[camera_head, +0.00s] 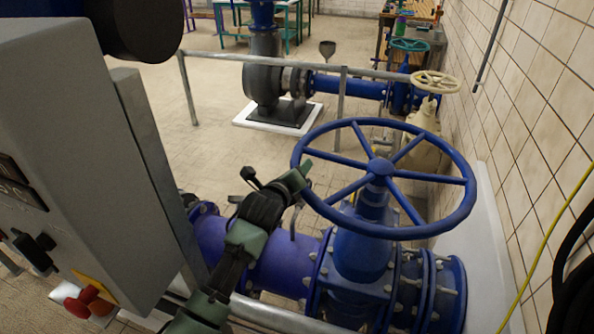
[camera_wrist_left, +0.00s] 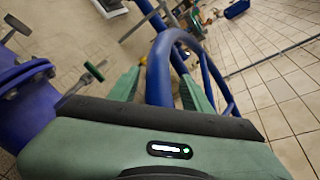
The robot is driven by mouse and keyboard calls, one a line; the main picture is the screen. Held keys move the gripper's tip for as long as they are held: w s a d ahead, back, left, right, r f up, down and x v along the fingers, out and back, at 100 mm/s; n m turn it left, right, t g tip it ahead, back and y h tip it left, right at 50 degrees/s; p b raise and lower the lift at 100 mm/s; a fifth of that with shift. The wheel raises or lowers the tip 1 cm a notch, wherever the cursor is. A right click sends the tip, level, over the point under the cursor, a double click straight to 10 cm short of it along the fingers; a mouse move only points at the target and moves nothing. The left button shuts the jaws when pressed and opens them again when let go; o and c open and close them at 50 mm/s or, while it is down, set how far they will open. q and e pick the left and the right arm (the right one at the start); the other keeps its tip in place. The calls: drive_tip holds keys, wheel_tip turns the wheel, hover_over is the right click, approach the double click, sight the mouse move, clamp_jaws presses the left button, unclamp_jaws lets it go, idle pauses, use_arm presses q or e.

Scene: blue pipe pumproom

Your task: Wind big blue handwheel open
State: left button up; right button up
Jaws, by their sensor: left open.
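The big blue handwheel (camera_head: 382,168) sits level on top of a blue valve (camera_head: 362,255), with several spokes running to its hub. My left gripper (camera_head: 304,176) is at the left part of the wheel's rim, its arm coming up from below. In the left wrist view the blue rim (camera_wrist_left: 160,75) passes between the two green fingers of my left gripper (camera_wrist_left: 164,84). The fingers are open and stand on either side of the rim; I cannot tell whether either touches it. My right gripper is in neither view.
A grey control cabinet (camera_head: 80,170) with a red knob stands close on the left. A tiled wall (camera_head: 540,110) rises on the right. A metal railing (camera_head: 300,64) and a smaller cream handwheel (camera_head: 436,82) are behind. Open floor (camera_head: 200,95) lies at the back left.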

use_arm(q)
drive_tip(key=shift+c, duration=0.3)
clamp_jaws()
